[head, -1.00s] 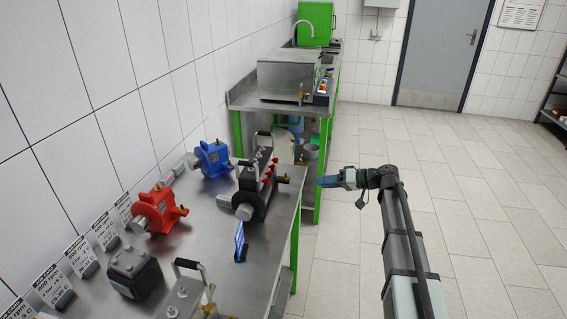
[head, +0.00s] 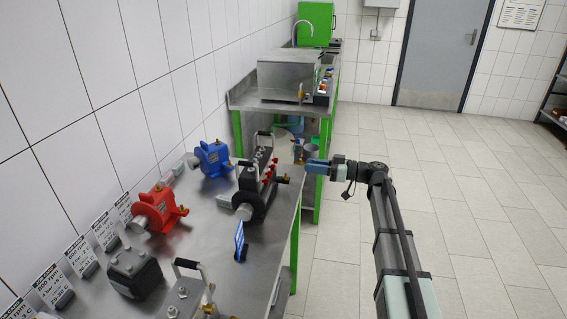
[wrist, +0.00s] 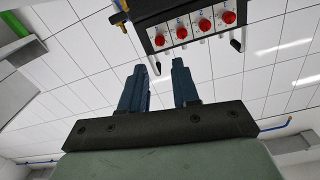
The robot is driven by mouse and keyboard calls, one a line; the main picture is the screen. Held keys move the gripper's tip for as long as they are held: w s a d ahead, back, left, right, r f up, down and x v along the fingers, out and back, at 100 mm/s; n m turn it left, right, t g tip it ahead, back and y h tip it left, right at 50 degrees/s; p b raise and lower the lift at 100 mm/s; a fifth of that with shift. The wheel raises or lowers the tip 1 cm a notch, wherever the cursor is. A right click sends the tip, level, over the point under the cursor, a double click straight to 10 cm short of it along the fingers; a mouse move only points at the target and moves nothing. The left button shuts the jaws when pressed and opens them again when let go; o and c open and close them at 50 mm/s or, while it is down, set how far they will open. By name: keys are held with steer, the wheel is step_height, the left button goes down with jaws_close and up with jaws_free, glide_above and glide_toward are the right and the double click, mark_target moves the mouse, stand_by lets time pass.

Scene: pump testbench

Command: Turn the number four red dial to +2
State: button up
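The dark valve block (head: 250,190) stands on the steel bench, with a row of several small red dials (head: 270,170) along its right side. In the wrist view the red dials (wrist: 194,29) show at the top in a slanting row on a pale panel, with marks too small to read surely. My gripper (head: 308,167) is just right of the block, past the bench edge, and touches no dial. In the wrist view its two blue fingers (wrist: 160,75) stand apart with nothing between them, below the dials in the picture.
A blue pump (head: 212,158), a red pump (head: 158,208) and a dark grey block (head: 135,270) stand on the bench (head: 200,245). The floor to the right is clear.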

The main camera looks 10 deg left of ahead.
mark_target(275, 161)
steer(key=a, duration=1)
steer(key=shift+a, duration=0.2)
jaws_close()
